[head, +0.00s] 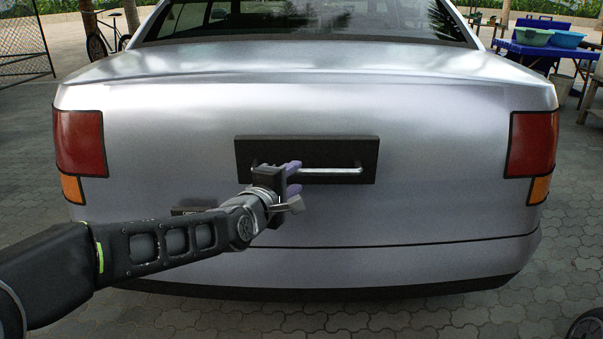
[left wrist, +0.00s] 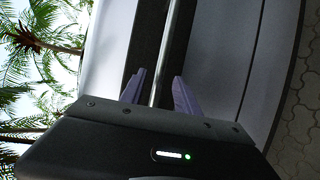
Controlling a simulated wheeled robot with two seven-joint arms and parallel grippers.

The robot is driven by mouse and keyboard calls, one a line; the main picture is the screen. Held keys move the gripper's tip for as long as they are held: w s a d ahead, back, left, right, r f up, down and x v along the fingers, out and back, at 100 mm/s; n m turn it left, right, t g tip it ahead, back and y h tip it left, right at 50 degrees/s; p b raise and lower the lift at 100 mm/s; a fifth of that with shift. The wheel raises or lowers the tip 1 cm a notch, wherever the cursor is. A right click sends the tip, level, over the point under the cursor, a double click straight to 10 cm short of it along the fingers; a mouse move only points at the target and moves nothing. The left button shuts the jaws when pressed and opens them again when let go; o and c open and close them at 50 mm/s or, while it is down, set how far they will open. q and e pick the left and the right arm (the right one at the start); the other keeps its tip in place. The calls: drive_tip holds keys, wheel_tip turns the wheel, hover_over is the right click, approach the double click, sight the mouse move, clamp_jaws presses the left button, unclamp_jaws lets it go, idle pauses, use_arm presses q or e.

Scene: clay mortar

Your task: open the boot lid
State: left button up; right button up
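The silver car's boot lid (head: 420,120) is shut and faces me in the head view. A black plate (head: 320,145) on it carries a horizontal metal bar handle (head: 335,171). My left gripper (head: 293,179) is at the left part of this handle. In the left wrist view, the purple fingers of my left gripper (left wrist: 157,90) stand apart, one on each side of the bar (left wrist: 166,55), with gaps visible. The gripper partly hides the handle's left part in the head view. My right gripper is not in view.
The rear bumper (head: 400,270) runs below the lid, with red tail lights (head: 533,142) at both sides. A blue table (head: 535,47) with basins stands at the back right. Paving (head: 575,235) right of the car is mostly clear.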

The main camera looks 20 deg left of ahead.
sight(300, 173)
use_arm(q)
drive_tip(key=x, duration=0.5)
clamp_jaws()
idle(0.3)
idle(1.0)
